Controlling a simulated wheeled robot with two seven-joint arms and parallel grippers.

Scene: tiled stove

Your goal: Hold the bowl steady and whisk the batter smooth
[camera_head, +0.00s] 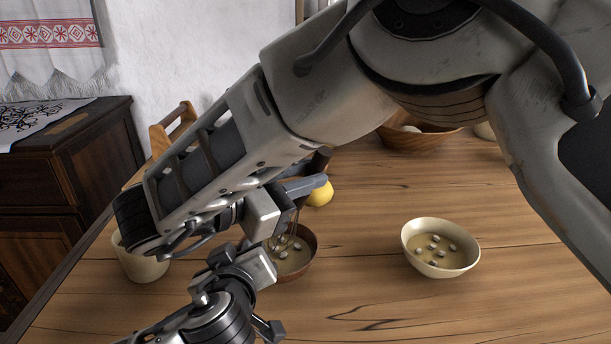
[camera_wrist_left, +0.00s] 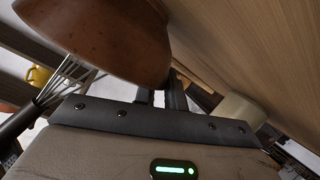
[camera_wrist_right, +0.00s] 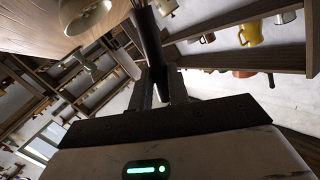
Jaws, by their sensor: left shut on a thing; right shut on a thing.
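The brown bowl (camera_head: 309,268) stands on the wooden table and holds pale batter with several light lumps. My left gripper (camera_head: 268,266) is shut on the bowl's side; the bowl also fills the top of the left wrist view (camera_wrist_left: 105,40). My right gripper (camera_head: 285,205) is shut on the dark handle of the whisk (camera_head: 318,162). The whisk's wires hang down into the brown bowl; how deep they reach is unclear. The handle rises between the fingers in the right wrist view (camera_wrist_right: 148,38), and the wires show in the left wrist view (camera_wrist_left: 62,82).
A cream bowl (camera_head: 408,250) with lumpy batter stands to the right on the table (camera_head: 360,300). A yellow lemon (camera_head: 320,194) lies behind the brown bowl. A cream cup (camera_head: 142,265) stands at left, a wooden bowl (camera_head: 420,140) at the back. My right arm hides much of the table.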

